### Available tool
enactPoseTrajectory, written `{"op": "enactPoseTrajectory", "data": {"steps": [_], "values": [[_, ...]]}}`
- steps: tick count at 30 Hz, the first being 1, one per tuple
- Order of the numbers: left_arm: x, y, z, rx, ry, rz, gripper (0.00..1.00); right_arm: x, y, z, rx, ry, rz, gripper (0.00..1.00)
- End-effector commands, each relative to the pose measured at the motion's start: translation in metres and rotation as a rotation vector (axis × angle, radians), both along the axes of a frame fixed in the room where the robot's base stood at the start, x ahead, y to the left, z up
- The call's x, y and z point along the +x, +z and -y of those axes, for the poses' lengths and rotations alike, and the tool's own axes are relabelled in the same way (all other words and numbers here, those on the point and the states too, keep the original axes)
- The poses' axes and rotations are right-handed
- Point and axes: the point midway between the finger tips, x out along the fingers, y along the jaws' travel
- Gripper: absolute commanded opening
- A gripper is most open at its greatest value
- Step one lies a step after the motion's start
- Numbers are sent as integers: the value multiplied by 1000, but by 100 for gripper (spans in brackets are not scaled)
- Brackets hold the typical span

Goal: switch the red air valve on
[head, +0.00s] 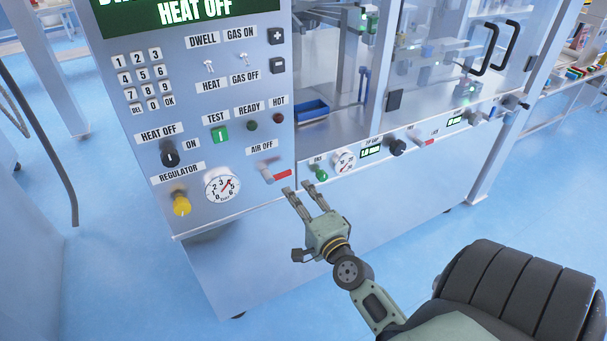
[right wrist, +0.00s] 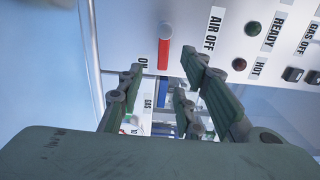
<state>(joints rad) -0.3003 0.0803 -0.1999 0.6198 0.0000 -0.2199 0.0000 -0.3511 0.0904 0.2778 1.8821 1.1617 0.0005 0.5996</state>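The red air valve (head: 276,174) is a short red lever on a grey pivot, low on the panel's right side under the AIR OFF label (head: 262,147). In the head view it points right, nearly level. In the right wrist view the open fingers (right wrist: 165,70) lie either side of the lever's line; contact is not visible. My left gripper is not in view.
A yellow regulator knob (head: 181,204), a gauge (head: 222,186) and a black heat knob (head: 172,154) sit left on the panel. A green button (head: 321,174) and small gauge (head: 344,161) are on the rail right of the lever. The floor in front is clear.

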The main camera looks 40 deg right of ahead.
Motion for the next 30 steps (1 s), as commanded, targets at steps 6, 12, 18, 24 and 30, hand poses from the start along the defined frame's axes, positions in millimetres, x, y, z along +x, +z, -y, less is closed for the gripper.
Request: {"op": "enactPoseTrajectory", "data": {"steps": [6,12,18,24,30], "values": [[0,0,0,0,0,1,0,-19,-1,-5,-1,0,-1,33],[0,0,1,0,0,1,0,-21,0,-5,1,0,0,33],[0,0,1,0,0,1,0,-21,0,-5,0,0,0,33],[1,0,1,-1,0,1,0,-20,0,-5,0,0,0,33],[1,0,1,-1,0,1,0,-20,-46,-16,-69,28,-103,33]]}}
